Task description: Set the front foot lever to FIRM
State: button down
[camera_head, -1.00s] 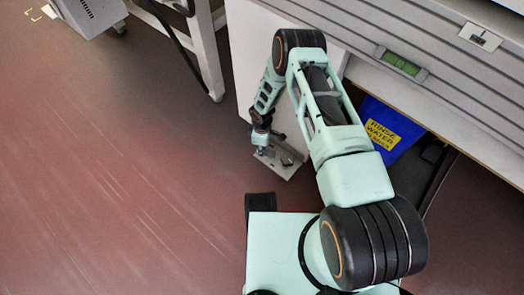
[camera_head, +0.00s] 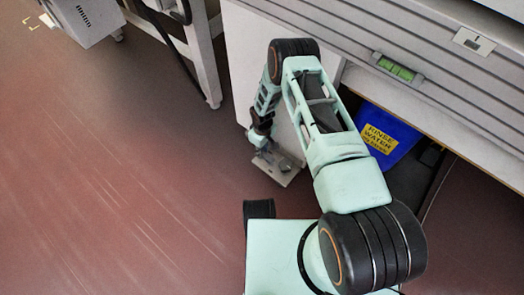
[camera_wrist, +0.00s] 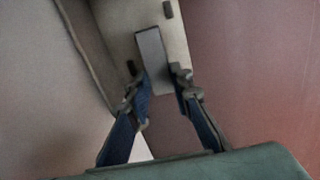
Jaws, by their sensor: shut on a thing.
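The front foot lever (camera_wrist: 153,60) is a grey bar in the wrist view, over a pale foot plate (camera_wrist: 120,22) with two dark stubs. My gripper (camera_wrist: 158,84) is shut on the lever, one finger on each side of its near end. In the head view my gripper (camera_head: 258,141) is low by the plate (camera_head: 284,177) at the foot of the pale cabinet. The lever is too small and covered to make out there. No FIRM mark is readable.
A pale cabinet panel (camera_head: 240,60) stands right behind the foot. A blue bin (camera_head: 388,131) with a yellow rinse water label is under the bench at right. A green level (camera_head: 396,68) sits on the ledge above.

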jog(key=c, duration=1.7)
grip_release()
notch_tip(320, 180, up, 12)
